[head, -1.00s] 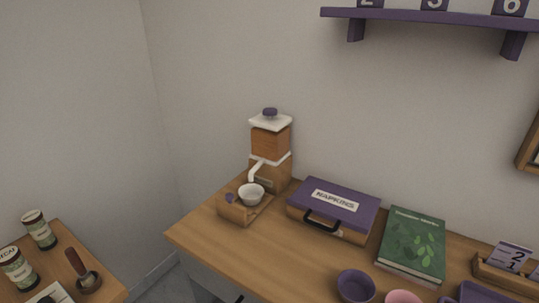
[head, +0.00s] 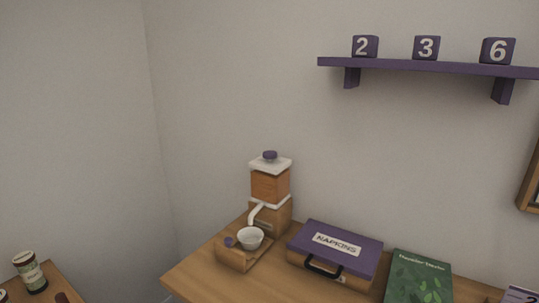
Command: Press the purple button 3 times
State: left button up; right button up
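A wooden coffee grinder (head: 270,185) with a white lid stands on the counter near its back left corner. A small purple button-like piece (head: 229,242) sits on the grinder's wooden base, left of a white bowl (head: 250,238). A purple knob (head: 270,155) tops the white lid. I cannot tell for certain from this view which purple piece is the button. Neither of my grippers shows in the head view.
A purple-lidded napkin box (head: 335,245) and a green book (head: 418,278) lie right of the grinder on the wooden counter (head: 200,272). A purple shelf (head: 425,68) with number blocks hangs above. A labelled can (head: 29,272) stands on a side table at lower left.

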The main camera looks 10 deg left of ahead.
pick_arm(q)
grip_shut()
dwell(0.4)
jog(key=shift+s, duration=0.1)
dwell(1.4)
